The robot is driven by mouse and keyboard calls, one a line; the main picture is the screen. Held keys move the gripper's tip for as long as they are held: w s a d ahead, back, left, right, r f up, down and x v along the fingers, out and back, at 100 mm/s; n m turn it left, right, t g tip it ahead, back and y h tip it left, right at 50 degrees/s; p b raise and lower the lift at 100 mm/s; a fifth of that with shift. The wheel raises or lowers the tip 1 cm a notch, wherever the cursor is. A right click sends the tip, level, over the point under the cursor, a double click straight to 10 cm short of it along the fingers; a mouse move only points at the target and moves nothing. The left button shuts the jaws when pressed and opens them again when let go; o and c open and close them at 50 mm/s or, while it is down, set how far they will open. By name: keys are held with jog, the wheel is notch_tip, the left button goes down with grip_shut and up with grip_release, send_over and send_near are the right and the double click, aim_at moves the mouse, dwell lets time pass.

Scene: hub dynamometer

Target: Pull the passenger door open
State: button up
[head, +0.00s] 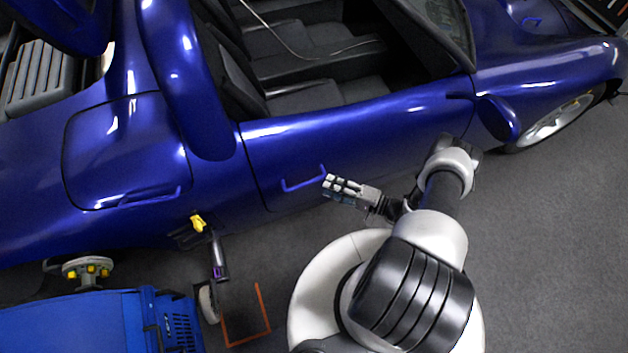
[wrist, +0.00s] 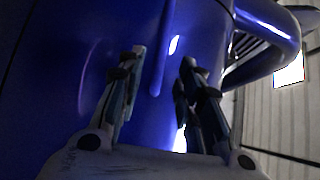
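The blue passenger door (head: 350,150) is in the middle of the head view and looks flush with the car body. Its slim blue pull handle (head: 303,182) stands out near the door's rear edge. My gripper (head: 333,186) is just right of the handle, its fingers pointing left. In the wrist view my gripper (wrist: 163,68) has its fingers spread, with a narrow blue bar that looks like the handle (wrist: 160,65) ahead between them. The fingers are not closed on it. I cannot tell whether the bar is within their reach.
A blue side mirror (head: 498,118) sticks out at the door's front end. Bare grey floor (head: 560,230) is open at right.

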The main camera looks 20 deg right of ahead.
aim_at(314, 179)
jog(key=b+x, duration=0.1)
jog(key=x, duration=0.6)
jog(key=shift+c, duration=0.5)
grip_shut()
